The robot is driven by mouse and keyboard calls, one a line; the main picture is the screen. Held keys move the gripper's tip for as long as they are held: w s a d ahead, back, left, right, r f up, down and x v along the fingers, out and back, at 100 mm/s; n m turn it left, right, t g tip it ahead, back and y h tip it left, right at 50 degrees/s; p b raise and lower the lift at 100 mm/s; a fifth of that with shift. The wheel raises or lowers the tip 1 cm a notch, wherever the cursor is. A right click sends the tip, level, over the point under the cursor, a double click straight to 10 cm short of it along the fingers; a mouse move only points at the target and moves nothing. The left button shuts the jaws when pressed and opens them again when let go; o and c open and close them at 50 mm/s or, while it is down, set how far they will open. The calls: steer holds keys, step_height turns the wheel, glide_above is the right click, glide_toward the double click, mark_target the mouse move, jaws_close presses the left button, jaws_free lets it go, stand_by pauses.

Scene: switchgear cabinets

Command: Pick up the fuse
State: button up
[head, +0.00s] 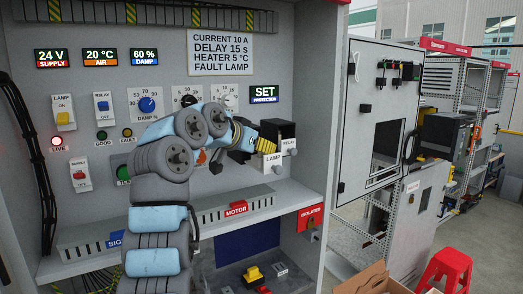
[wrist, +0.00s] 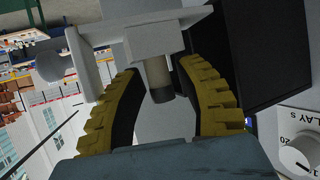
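In the wrist view a small cylinder with a beige-grey body and a dark end, which looks like the fuse (wrist: 159,80), sticks out of a white holder (wrist: 155,38). My gripper (wrist: 160,72) has its yellow-and-black fingers on either side of it, with narrow gaps showing, so it looks open around the fuse. In the head view my gripper (head: 262,144) is at the holder labelled LAMP (head: 272,163) and RELAY, in front of a black box (head: 280,129). The fuse cannot be made out in the head view.
The grey panel carries switches, dials and lamps, with the SET display (head: 264,94) above the holder. A shelf with a red MOTOR label (head: 236,209) runs below. An open cabinet door (head: 378,115) stands right, with a red stool (head: 447,268) and a cardboard box (head: 372,280) in front.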

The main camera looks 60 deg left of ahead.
jaws_close()
steer(key=shift+r, duration=0.1)
stand_by(0.3)
